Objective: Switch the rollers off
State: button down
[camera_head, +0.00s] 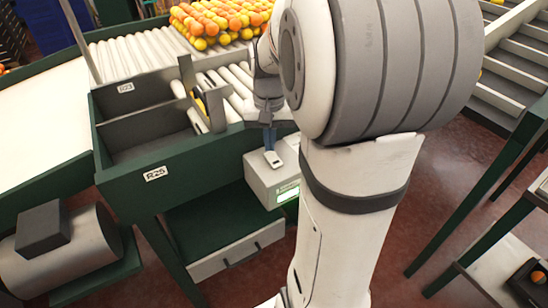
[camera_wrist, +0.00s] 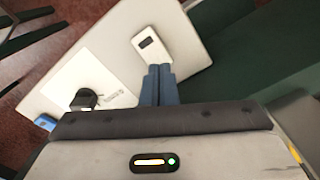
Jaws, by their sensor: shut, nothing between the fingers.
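The rollers (camera_head: 140,48) are pale parallel bars at the upper left of the head view. A light grey control box (camera_head: 258,181) sits on the front of the green machine frame. On its top is a white switch (camera_head: 273,159) with a dark mark, also in the wrist view (camera_wrist: 152,45). My gripper (camera_head: 268,143) is shut and empty, its blue fingertips (camera_wrist: 158,70) right beside the near end of the switch. I cannot tell whether they touch it. The wrist view also shows a black knob (camera_wrist: 83,98) and a blue part (camera_wrist: 45,122) on the box.
A pile of oranges and yellow fruit (camera_head: 215,20) rests on the rollers at the back. Dark-walled bins, one labelled R25 (camera_head: 156,173), stand left of the box. A drawer (camera_head: 235,252) is below. A grey motor (camera_head: 65,245) stands lower left. My arm hides the middle right.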

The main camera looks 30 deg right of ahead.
aim_at(270, 155)
jog(key=shift+f+b, duration=0.7)
jog(key=shift+f, duration=0.3)
dwell(0.8)
jog(key=shift+r+p, duration=2.8)
jog(key=shift+r, duration=0.8)
